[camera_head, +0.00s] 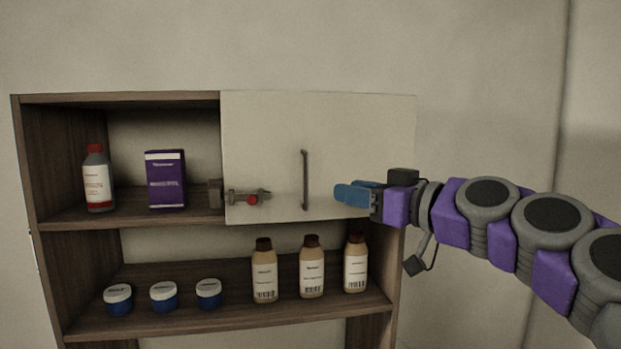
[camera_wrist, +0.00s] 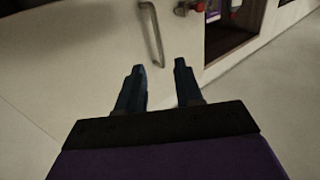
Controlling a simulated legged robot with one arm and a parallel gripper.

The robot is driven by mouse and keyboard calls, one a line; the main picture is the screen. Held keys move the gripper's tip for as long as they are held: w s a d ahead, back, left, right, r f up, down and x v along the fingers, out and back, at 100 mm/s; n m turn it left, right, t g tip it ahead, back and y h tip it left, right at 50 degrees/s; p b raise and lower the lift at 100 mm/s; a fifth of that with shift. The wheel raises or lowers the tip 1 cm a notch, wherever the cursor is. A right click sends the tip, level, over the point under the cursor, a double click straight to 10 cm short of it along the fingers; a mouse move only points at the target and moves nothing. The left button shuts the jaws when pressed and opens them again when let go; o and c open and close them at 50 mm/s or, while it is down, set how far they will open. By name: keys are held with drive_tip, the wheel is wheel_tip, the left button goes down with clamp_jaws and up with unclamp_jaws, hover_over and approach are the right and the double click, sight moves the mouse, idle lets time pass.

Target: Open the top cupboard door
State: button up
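The top cupboard door (camera_head: 265,130) is a pale panel over the right part of the upper shelf, and it looks closed. A dark vertical bar handle (camera_head: 305,180) is fixed on it. A latch with a red knob (camera_head: 252,199) sits at the door's lower left edge. My gripper (camera_head: 340,194) is to the right of the handle, apart from it. In the wrist view, my gripper's two blue fingers (camera_wrist: 160,80) are spread with nothing between them. The handle (camera_wrist: 152,33) is ahead of the fingertips there, and the latch (camera_wrist: 188,7) is at the top.
The open upper left compartment holds a white-labelled bottle (camera_head: 96,180) and a purple box (camera_head: 166,180). The shelf below (camera_head: 230,318) holds several blue jars and brown-capped bottles. Bare wall (camera_head: 480,120) is to the right of the cupboard.

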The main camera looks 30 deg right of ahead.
drive_tip(key=p, duration=0.2)
approach(312, 182)
drive_tip(key=w+a, duration=0.3)
drive_tip(key=w+a+r, duration=0.1)
drive_tip(key=w, duration=0.1)
drive_tip(key=shift+a, duration=0.35)
drive_tip(key=shift+w+a, duration=0.25)
drive_tip(key=shift+w, duration=0.05)
clamp_jaws()
idle(0.6)
